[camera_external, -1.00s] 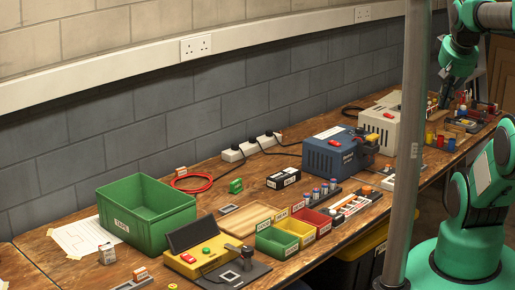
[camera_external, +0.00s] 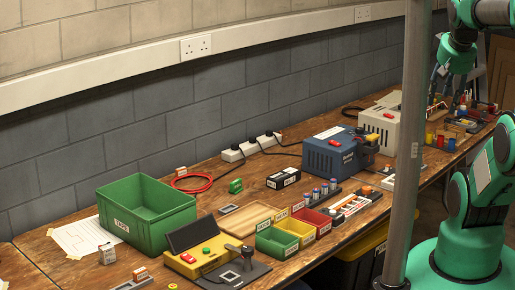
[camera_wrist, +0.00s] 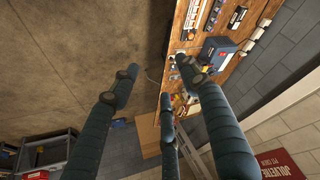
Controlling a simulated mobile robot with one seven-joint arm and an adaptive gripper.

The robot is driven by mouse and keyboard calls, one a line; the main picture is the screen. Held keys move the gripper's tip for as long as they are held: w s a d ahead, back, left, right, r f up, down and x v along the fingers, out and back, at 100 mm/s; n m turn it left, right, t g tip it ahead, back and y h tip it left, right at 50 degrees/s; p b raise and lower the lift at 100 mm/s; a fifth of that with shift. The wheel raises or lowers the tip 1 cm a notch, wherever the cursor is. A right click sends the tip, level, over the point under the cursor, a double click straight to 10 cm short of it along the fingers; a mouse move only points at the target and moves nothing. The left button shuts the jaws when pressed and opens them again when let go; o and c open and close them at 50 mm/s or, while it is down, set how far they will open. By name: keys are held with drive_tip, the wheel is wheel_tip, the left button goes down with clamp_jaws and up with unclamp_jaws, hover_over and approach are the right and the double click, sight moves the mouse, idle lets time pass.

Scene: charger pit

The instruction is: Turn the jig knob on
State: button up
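The yellow jig box (camera_external: 195,262) stands at the near end of the bench in the external view, with a red button, a green button and a raised dark lid. A black plate (camera_external: 240,272) beside it carries a dark knob-like part (camera_external: 247,251); I cannot tell its setting. My gripper (camera_external: 450,88) is far off at the bench's far right end, partly hard to make out. In the wrist view my gripper (camera_wrist: 158,80) has dark fingers spread apart with nothing between them. I cannot pick out the jig in the wrist view.
A green crate (camera_external: 150,228), small coloured bins (camera_external: 275,242), a blue machine (camera_external: 328,155) and a pale machine (camera_external: 378,128) line the bench. A grey post (camera_external: 405,150) stands in front of it. The wrist view shows open floor (camera_wrist: 70,60) beside the bench.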

drive_tip(key=w+a+n+g+p, duration=0.1)
drive_tip(key=w+a+n+g, duration=0.1)
drive_tip(key=w, duration=1.1)
drive_tip(key=n+g+p, duration=0.3)
drive_tip(key=n+g, duration=0.1)
drive_tip(key=n, duration=0.1)
hover_over(366, 187)
wheel_tip(366, 187, down, 30)
drive_tip(key=f, duration=0.1)
drive_tip(key=shift+s+r, duration=0.1)
drive_tip(key=shift+r, duration=0.15)
wheel_tip(366, 187, down, 14)
drive_tip(key=b, duration=0.3)
drive_tip(key=shift+r, duration=0.1)
drive_tip(key=shift+c, duration=0.6)
